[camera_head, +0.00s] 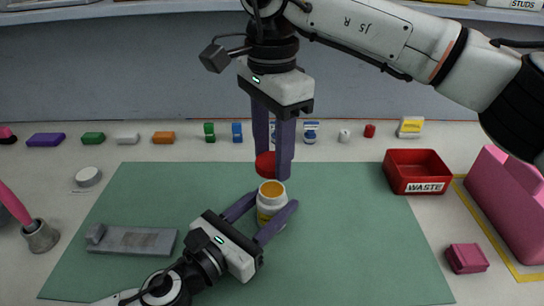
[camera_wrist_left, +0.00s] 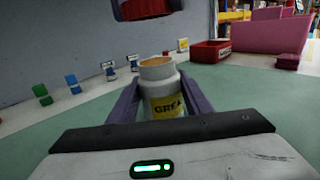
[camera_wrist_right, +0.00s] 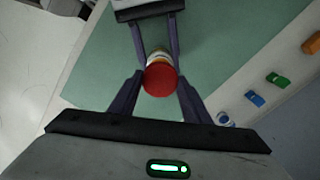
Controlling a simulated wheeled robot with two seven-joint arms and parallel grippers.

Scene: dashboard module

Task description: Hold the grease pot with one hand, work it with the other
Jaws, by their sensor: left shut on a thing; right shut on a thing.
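The grease pot (camera_head: 271,203) is a white jar with a yellow label, upright on the green mat (camera_head: 330,250). Its top is open and shows orange-brown grease. My left gripper (camera_head: 279,206) is shut on the pot's body; the pot also shows between its fingers in the left wrist view (camera_wrist_left: 160,90). My right gripper (camera_head: 273,168) points down above the pot and is shut on the red lid (camera_head: 265,165). The lid is held apart from the pot, just above its mouth. In the right wrist view the lid (camera_wrist_right: 160,80) covers most of the pot.
A grey metal plate (camera_head: 131,241) lies on the mat at left. A red waste bin (camera_head: 417,172) stands at right, near a pink box (camera_head: 508,205) and a small pink block (camera_head: 466,258). A cup (camera_head: 40,236) holds a pink-handled tool. Small coloured parts line the back.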

